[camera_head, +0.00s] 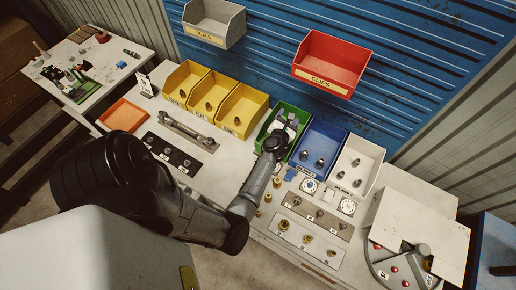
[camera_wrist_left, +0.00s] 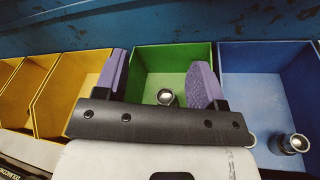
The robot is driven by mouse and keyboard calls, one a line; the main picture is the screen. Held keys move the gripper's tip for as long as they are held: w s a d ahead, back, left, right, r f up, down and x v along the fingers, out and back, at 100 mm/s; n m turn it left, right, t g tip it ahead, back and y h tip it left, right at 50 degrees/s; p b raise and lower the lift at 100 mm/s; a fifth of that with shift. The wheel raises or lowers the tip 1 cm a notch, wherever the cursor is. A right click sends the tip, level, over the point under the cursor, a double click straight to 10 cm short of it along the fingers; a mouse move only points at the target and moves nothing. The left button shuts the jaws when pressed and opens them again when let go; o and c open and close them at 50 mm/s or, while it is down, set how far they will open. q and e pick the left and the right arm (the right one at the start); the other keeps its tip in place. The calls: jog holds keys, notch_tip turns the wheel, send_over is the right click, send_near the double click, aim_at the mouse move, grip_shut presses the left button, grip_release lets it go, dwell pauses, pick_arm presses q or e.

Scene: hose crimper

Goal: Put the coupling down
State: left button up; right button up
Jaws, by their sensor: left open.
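My left gripper (camera_head: 287,120) is over the green bin (camera_head: 264,133) in the head view. In the left wrist view its two purple fingers (camera_wrist_left: 158,80) are spread apart, with nothing held between them. A dark metal coupling with a bright round end (camera_wrist_left: 167,97) is in the green bin (camera_wrist_left: 185,55), seen in the gap between the fingers and partly hidden by the gripper body. In the head view the gripper covers much of this bin's inside. My right gripper is not in view.
The blue bin (camera_head: 337,143) with a few couplings stands right of the green one, then a white bin (camera_head: 372,157). Yellow bins (camera_head: 243,112) stand to the left. A red bin (camera_head: 331,65) and a grey bin (camera_head: 214,22) hang above. The crimper (camera_head: 405,255) is at right.

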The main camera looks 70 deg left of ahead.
pick_arm(q)
jog(key=w+d+r+m+t+h, duration=0.1)
jog(key=d+r+m+t+h, duration=0.6)
jog(key=m, duration=0.9)
jog(key=s+d+f+m+g+h, duration=0.1)
jog(key=s+d+m+g+h, duration=0.1)
jog(key=d+m+h, duration=0.35)
jog(key=s+d+m+g+h, duration=0.2)
jog(key=s+d+m+h, duration=0.1)
jog(key=d+m, duration=0.5)
jog(key=s+d+f+m+g+y, duration=0.1)
jog(key=s+d+m+g, duration=0.3)
jog(key=s, duration=0.7)
jog(key=s+d+f+m+g+y, duration=0.1)
jog(key=s+d+m+g+y, duration=0.1)
jog(key=s+d+m+g, duration=0.3)
jog(key=s+m+g, duration=0.1)
jog(key=s+m, duration=0.3)
jog(key=s, duration=0.2)
jog(key=shift+s+g, duration=0.15)
jog(key=shift+g, duration=0.15)
jog(key=shift+d+f, duration=0.1)
jog(key=shift+c, duration=0.3)
